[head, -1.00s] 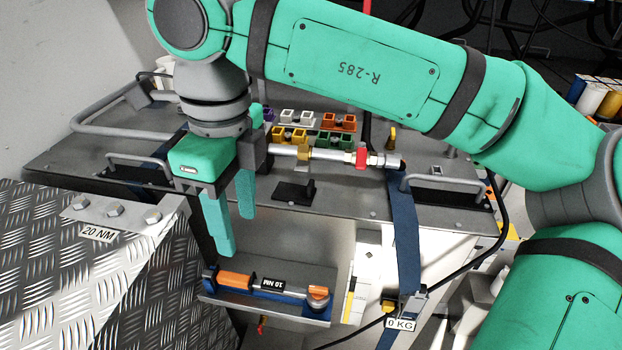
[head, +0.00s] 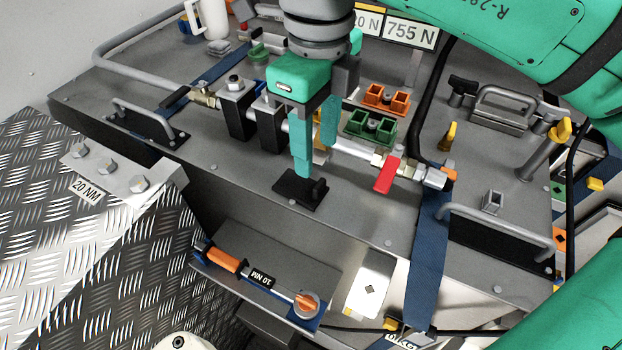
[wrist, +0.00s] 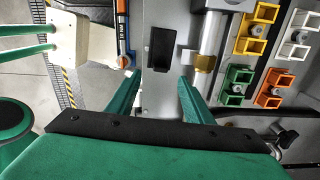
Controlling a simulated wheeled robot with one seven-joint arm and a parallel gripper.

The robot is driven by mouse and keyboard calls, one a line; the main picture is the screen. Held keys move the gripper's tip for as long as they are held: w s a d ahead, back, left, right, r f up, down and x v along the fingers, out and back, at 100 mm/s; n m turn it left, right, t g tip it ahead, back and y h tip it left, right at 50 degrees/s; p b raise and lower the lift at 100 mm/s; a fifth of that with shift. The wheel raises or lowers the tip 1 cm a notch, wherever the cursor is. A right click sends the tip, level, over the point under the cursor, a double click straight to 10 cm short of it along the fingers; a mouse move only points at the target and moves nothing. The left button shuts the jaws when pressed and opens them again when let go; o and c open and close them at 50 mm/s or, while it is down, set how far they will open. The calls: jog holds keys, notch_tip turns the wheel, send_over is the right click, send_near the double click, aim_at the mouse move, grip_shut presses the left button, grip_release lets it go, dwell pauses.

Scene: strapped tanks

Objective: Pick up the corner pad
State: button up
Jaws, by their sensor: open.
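The black piece that looks like the corner pad (head: 298,192) lies on the grey top plate near its front edge, with a small raised block at its right end. In the wrist view the pad (wrist: 162,48) is a dark rectangle beyond the fingertips, roughly in line with the gap between them. My gripper (head: 315,162) points down with its green fingers apart and empty, above the pad. In the head view one finger overlaps the pad's far edge; I cannot tell the exact height. The fingers also show in the wrist view (wrist: 160,80).
A metal pipe (head: 352,147) with a red valve handle (head: 386,176) runs behind the pad. Green (head: 370,127) and orange (head: 385,98) blocks stand behind it. A blue strap (head: 428,250) crosses at right. A torque wrench (head: 262,279) lies on a lower shelf in front.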

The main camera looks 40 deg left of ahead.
send_over(318, 183)
notch_tip(318, 183, down, 4)
jog(key=shift+a+f, duration=0.1)
jog(key=shift+f, duration=0.05)
notch_tip(318, 183, down, 5)
jog(key=shift+s+r, duration=0.1)
jog(key=c, duration=1.1)
